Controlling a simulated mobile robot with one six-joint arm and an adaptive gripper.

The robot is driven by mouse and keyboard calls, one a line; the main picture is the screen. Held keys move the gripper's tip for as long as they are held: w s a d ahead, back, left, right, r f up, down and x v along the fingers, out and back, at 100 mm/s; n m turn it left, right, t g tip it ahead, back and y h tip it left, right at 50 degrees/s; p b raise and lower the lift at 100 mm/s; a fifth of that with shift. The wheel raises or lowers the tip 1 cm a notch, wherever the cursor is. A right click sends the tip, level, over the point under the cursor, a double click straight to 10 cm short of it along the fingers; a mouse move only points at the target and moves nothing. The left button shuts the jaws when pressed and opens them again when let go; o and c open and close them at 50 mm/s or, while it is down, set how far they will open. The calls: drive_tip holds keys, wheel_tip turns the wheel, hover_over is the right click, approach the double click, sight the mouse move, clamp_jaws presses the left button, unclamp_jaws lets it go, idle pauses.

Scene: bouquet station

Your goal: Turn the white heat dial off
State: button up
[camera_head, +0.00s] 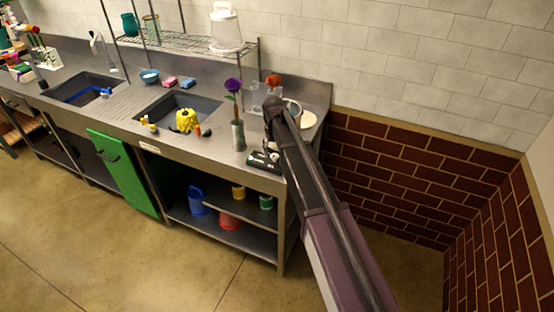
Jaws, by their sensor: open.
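A small black heating unit (264,161) sits at the front right corner of the steel counter. Small pale marks show on its top, but I cannot make out the white heat dial or its setting. My arm reaches in from the lower right, and its dark wrist is above the counter's right end. My gripper (271,143) is small and dark, close above the unit and partly hidden by my arm. It is open, with nothing seen in it. I cannot tell whether it touches the unit.
A grey vase (238,135) with a purple flower stands just left of the unit. Clear glasses (255,96), an orange-red flower (273,80) and a white round dish (308,119) are behind. A sink (178,108) with a yellow object is left. A brick wall (375,165) is right.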

drive_tip(key=shift+f+b, duration=0.85)
drive_tip(key=shift+f, duration=0.3)
